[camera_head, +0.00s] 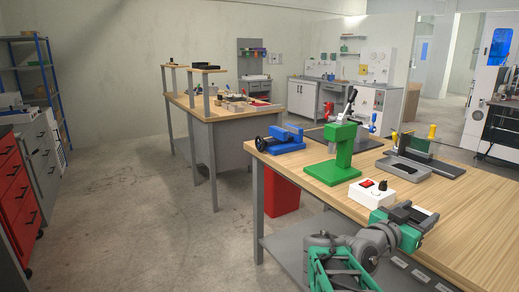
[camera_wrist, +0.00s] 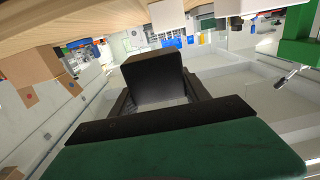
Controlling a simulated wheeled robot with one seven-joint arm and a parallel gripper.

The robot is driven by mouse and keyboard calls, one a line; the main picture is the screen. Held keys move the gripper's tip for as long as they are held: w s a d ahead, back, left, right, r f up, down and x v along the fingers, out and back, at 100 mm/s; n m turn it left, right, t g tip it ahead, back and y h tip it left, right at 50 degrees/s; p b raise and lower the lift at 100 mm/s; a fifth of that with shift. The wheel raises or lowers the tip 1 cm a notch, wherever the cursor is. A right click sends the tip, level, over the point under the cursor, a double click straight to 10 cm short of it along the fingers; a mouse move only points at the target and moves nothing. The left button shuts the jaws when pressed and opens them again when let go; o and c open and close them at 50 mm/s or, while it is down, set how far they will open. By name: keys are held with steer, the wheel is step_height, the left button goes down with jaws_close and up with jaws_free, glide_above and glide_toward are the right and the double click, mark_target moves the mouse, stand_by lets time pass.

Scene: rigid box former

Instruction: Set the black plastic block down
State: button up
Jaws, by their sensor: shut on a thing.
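The black plastic block (camera_wrist: 155,78) is a dark box in the middle of the wrist view, between the two dark fingers of my gripper (camera_wrist: 160,95). My gripper is shut on it. In the head view my gripper (camera_head: 412,214) is at the near edge of the wooden workbench (camera_head: 470,222), just right of the white switch box. I cannot tell there which dark part is the block and which is finger, nor whether the block touches the bench top.
A white box with a red switch (camera_head: 370,191) stands close to the gripper. Behind it are a green press (camera_head: 340,150), a grey tray (camera_head: 403,168) and a blue vise (camera_head: 283,138). The bench's right part is clear.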

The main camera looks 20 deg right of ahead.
steer(key=w+a+f+n+t+y, duration=0.1)
steer(key=w+a+f+n+t, duration=0.2)
steer(key=a, duration=0.4)
steer(key=w+a+f+n+t+y, duration=0.1)
steer(key=w+a+f+t+y, duration=0.1)
steer(key=w+a+t, duration=0.3)
steer(key=w+a+f+n+t+y, duration=0.1)
steer(key=w+a+f+n, duration=0.15)
steer(key=a, duration=0.55)
steer(key=w+a+n+t+y, duration=0.2)
steer(key=a+y, duration=0.1)
steer(key=a, duration=0.5)
steer(key=w+a+r+n+t+y, duration=0.1)
steer(key=w+a+n+y, duration=0.15)
steer(key=a, duration=0.45)
steer(key=w+a+n+t+y, duration=0.1)
steer(key=a+n+t+y, duration=0.15)
steer(key=a, duration=0.55)
step_height(320, 180, up, 12)
steer(key=s+n+y+p, duration=0.2)
steer(key=y+p, duration=0.3)
steer(key=p, duration=1.5)
steer(key=shift+d+f+y, duration=0.2)
steer(key=shift+d+y, duration=0.1)
steer(key=shift+y, duration=0.1)
